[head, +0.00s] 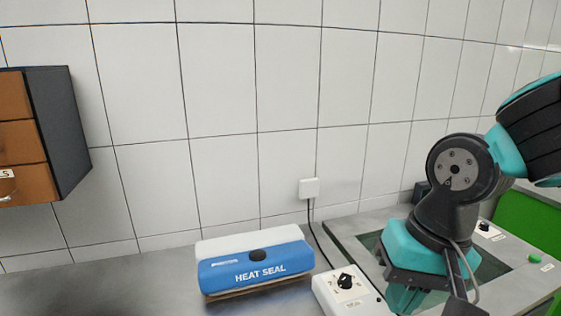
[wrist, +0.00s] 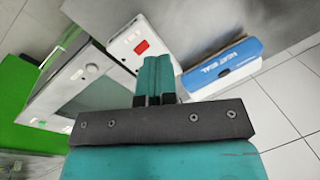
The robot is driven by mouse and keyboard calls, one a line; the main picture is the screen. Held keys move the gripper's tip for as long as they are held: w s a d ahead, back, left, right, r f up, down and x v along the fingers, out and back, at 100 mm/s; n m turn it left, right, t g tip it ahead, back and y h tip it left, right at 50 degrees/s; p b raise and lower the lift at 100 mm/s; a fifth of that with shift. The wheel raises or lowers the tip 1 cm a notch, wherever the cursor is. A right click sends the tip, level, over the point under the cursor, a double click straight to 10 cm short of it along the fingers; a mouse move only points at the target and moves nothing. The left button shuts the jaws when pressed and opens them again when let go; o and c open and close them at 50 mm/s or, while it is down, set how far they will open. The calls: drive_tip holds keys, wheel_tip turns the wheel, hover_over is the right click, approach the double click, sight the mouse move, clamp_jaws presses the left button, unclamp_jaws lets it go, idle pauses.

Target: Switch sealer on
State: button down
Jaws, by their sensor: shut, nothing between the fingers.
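The heat sealer (head: 256,272) has a blue cover lettered "HEAT SEAL" and a white back, and sits on the metal bench. It also shows at the upper right of the wrist view (wrist: 221,63). To its right in the head view is a white control box (head: 330,296) with a black rotary knob (head: 345,281). In the wrist view a white box (wrist: 122,47) beside the sealer carries a red switch (wrist: 141,46). My gripper (wrist: 154,62) is shut and empty, its teal fingers near that box. In the head view its fingertips are partly hidden; I cannot tell if they touch anything.
A black cable runs from the wall socket (head: 309,188) down to the control box. A light-framed panel (head: 345,222) with a dark recess lies right, under my arm. A cabinet with orange drawers (head: 22,140) hangs at left. The bench left of the sealer is clear.

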drive_tip(key=s+r+n+y, duration=0.1)
drive_tip(key=s+r+n, duration=0.1)
drive_tip(key=s+n, duration=0.4)
drive_tip(key=shift+a+n+y, duration=0.25)
drive_tip(key=shift+n+y, duration=0.05)
drive_tip(key=shift+n, duration=0.1)
drive_tip(key=c, duration=1.5)
unclamp_jaws()
drive_tip(key=shift+s+r+n, duration=0.15)
drive_tip(key=shift+s+n, duration=0.25)
drive_tip(key=shift+c, duration=0.2)
drive_tip(key=o, duration=0.7)
drive_tip(key=shift+a, duration=0.1)
drive_tip(key=shift+c, duration=0.2)
drive_tip(key=w+d+f+n+h+b, duration=0.1)
drive_tip(key=w+f+n+h, duration=0.15)
drive_tip(key=w+n, duration=0.55)
drive_tip(key=w+d+f+n+h+b, duration=0.15)
drive_tip(key=w+f+n, duration=0.25)
drive_tip(key=w+n, duration=0.45)
drive_tip(key=shift+m, duration=0.95)
drive_tip(key=f, duration=0.5)
drive_tip(key=f+p, duration=0.1)
drive_tip(key=f, duration=0.5)
drive_tip(key=w+f, duration=0.1)
drive_tip(key=f, duration=0.5)
drive_tip(key=shift+f, duration=0.25)
